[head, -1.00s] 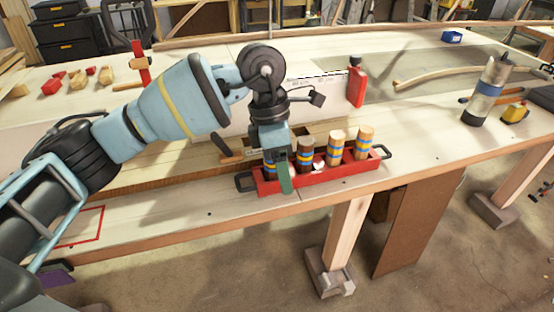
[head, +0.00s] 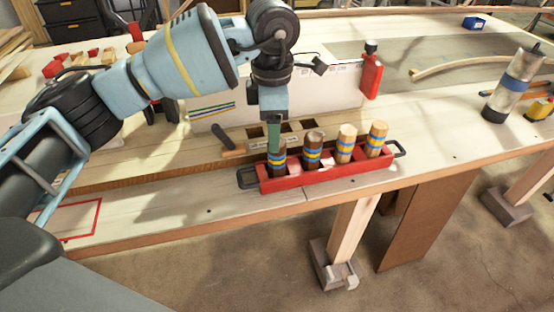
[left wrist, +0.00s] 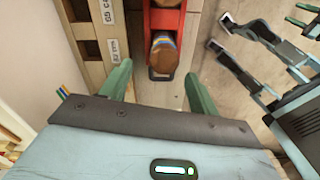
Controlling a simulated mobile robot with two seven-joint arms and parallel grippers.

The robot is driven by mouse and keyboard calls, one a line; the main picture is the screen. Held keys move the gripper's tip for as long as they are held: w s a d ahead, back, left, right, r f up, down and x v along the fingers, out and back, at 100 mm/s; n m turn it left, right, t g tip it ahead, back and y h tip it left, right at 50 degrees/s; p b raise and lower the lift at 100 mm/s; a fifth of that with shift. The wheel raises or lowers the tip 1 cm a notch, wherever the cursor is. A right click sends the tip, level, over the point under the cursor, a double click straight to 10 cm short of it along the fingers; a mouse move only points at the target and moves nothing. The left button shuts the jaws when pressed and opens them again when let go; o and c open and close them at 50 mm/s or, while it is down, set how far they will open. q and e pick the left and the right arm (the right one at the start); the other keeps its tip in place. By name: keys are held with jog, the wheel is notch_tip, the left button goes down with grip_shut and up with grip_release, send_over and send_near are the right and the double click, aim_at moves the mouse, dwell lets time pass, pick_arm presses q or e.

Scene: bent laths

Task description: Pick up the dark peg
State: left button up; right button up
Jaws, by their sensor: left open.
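A dark brown peg (head: 278,163) with blue and yellow bands stands in the left end of a red tray (head: 325,174). A second dark peg (head: 313,150) with the same bands stands to its right. My left gripper (head: 274,148) is open and empty above the left-end peg; a green finger partly covers that peg in the head view. In the left wrist view, the end peg (left wrist: 163,52) shows ahead of the two spread green fingers, roughly between them. In the left wrist view, green prongs at the right edge look like my right gripper (left wrist: 303,15), only partly shown.
Two light wooden pegs (head: 346,143) with bands stand farther right in the tray. The tray has black end handles. A wooden compartment box (head: 285,137) lies close behind it. A red bottle (head: 371,75) stands beyond. Bench top left of the tray is clear.

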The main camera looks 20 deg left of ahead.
pick_arm(q)
jog(key=shift+s+d+f, duration=0.15)
jog(key=shift+d+f, duration=0.05)
jog(key=shift+f, duration=0.3)
jog(key=f, duration=0.4)
jog(key=shift+d, duration=0.2)
jog(key=c, duration=1.1)
jog(key=shift+r, duration=0.15)
jog(key=shift+r, duration=0.65)
jog(key=shift+s+d+r, duration=0.1)
jog(key=shift+r, duration=0.85)
jog(key=s+d, duration=0.2)
jog(key=s, duration=0.5)
jog(key=s+d+r, duration=0.1)
jog(key=s+d, duration=0.2)
jog(key=s, duration=0.4)
jog(key=shift+s+d+r, duration=0.2)
jog(key=shift+s+d, duration=0.05)
jog(key=shift+s, duration=0.05)
